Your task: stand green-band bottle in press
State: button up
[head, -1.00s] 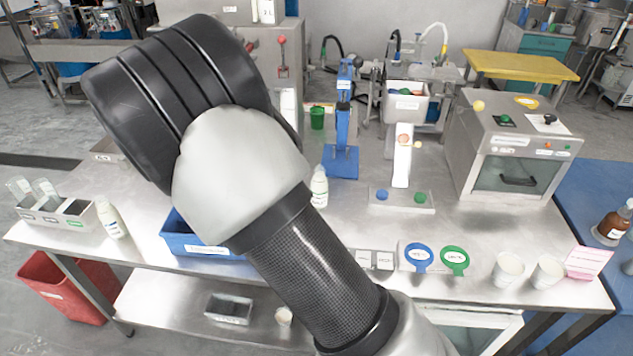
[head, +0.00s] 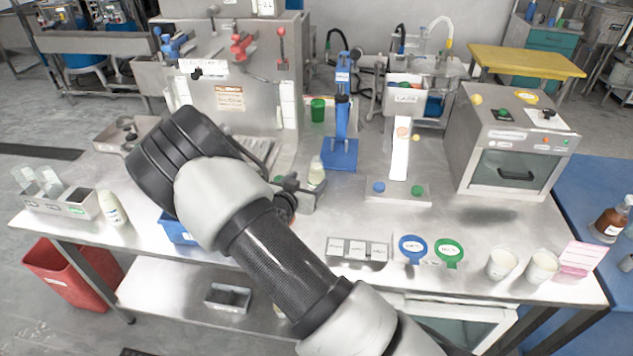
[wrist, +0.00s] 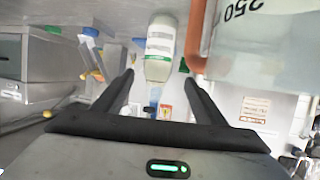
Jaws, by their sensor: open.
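A pale bottle (head: 317,172) with a white label stands on the steel table, just left of the blue press (head: 341,152). My gripper (head: 302,187) is low beside it, and its dark fingers hide the bottle's lower part in the head view. In the wrist view the bottle (wrist: 161,48) shows beyond the gap between the fingertips of my open gripper (wrist: 159,78); its label has a green stripe. The fingers do not grip it. A second pale bottle (head: 112,208) stands at the table's left, tilted in the picture; its band colour is unclear.
A pale object marked 250 with a brown edge (wrist: 197,35) is close at the wrist view's upper right. A two-button stand (head: 398,188) and a steel oven (head: 510,145) are to the right. A blue tray (head: 178,230) lies partly behind my arm. A green cup (head: 318,110) stands behind.

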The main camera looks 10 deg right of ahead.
aim_at(313, 177)
jog(key=shift+d+p+x, duration=0.2)
jog(key=shift+p+x, duration=0.1)
jog(key=shift+x, duration=2.45)
jog(key=shift+s, duration=0.2)
jog(key=c, duration=1.2)
jog(key=shift+r, duration=0.1)
